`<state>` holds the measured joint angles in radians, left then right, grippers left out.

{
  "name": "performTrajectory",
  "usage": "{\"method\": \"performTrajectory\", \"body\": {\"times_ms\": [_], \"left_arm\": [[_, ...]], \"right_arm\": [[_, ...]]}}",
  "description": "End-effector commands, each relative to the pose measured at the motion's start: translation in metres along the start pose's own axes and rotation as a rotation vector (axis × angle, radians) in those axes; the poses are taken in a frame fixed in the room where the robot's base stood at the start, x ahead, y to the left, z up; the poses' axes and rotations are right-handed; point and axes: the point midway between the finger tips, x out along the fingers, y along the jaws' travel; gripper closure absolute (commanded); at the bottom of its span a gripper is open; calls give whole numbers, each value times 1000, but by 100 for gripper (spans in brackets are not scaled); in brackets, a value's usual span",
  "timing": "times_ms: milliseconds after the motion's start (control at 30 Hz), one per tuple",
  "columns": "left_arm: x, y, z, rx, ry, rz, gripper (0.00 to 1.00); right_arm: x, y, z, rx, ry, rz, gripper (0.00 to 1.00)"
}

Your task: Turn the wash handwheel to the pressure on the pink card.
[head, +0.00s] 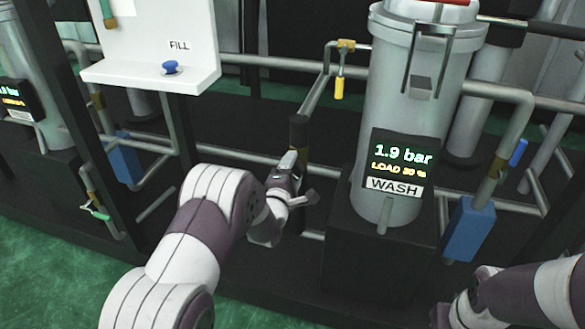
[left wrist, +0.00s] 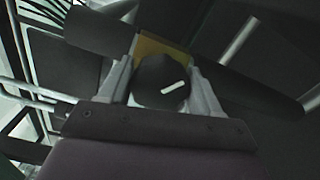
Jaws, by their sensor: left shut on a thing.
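The wash display (head: 400,158) on the grey vessel (head: 412,85) reads 1.9 bar, with a load line below it and a WASH label (head: 393,187) under that. My left gripper (head: 292,172) is at the pipework left of the vessel. In the left wrist view its two fingers stand on either side of a dark, many-sided handwheel (left wrist: 160,78) with a white mark, and they are shut on it. A yellow-brown part (left wrist: 158,47) shows behind the wheel. In the head view the wheel is hidden or too dark to make out. I see no pink card.
A white FILL panel (head: 160,45) with a blue knob (head: 170,67) stands at the upper left. A yellow-handled valve (head: 339,85) hangs above my left gripper. A blue box (head: 468,228) is right of the vessel. My right arm (head: 530,295) enters at the lower right.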

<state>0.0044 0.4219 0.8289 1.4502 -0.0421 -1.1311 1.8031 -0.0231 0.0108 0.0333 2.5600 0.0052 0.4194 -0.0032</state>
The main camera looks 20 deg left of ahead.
Motion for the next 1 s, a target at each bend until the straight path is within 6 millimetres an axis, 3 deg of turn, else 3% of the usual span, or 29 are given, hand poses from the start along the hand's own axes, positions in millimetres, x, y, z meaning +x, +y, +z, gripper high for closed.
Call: {"method": "performTrajectory", "body": {"times_ms": [767, 800, 867, 1000], "left_arm": [[-1, -3, 1, -100, -2, -8, 67], [-1, -3, 1, -100, -2, -8, 33], [-1, -3, 1, -100, -2, -8, 15], [-1, -2, 0, -100, -1, -5, 15]], "right_arm": [[-3, 0, 0, 0, 0, 0, 100], [-3, 0, 0, 0, 0, 0, 100], [-3, 0, 0, 0, 0, 0, 100], [-3, 0, 0, 0, 0, 0, 100]]}}
